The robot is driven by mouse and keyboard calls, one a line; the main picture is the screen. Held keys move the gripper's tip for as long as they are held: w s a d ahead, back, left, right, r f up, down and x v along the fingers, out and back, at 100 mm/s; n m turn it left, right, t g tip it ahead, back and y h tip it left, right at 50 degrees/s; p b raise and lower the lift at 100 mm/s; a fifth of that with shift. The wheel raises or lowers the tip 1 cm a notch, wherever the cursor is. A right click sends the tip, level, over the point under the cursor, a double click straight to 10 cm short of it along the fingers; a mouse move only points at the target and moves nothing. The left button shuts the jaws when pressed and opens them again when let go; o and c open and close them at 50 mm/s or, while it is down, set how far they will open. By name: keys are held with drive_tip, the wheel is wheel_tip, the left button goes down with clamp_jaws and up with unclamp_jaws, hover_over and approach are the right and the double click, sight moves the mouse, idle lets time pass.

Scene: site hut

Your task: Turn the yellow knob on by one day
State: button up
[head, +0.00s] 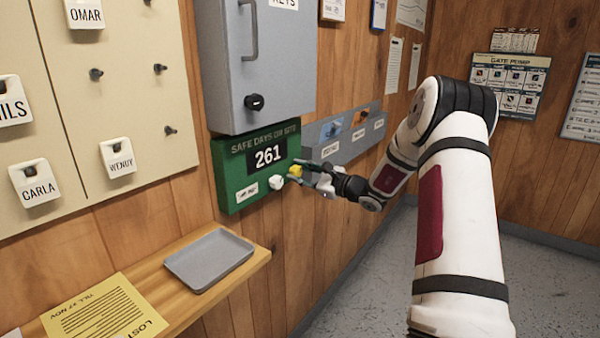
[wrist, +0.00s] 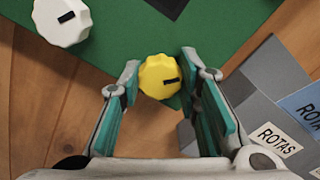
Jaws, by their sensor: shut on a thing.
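The yellow knob (head: 295,171) sits at the lower right of the green "Safe days on site" board (head: 229,180), whose window (head: 267,155) reads 261. My gripper (head: 297,173) is at the knob from the right. In the wrist view the yellow knob (wrist: 160,77) lies between the fingertips of my gripper (wrist: 160,80), with a dark pointer mark toward its right side. The fingers are shut on the knob. A white knob (head: 275,183) sits to its left on the board and shows at the top left of the wrist view (wrist: 62,20).
A grey key cabinet (head: 255,65) hangs just above the board. A grey rack (head: 345,135) with a "Rotas" label stands right of it. A shelf (head: 180,283) with a grey tray (head: 209,259) is below left. Name tags hang on a board (head: 120,90) at left.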

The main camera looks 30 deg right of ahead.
drive_tip(key=m+p, duration=0.3)
drive_tip(key=m, duration=0.2)
drive_tip(key=shift+m, duration=0.4)
idle(0.4)
drive_tip(key=o, duration=1.1)
drive_tip(key=shift+o, duration=0.2)
drive_tip(key=v, duration=1.2)
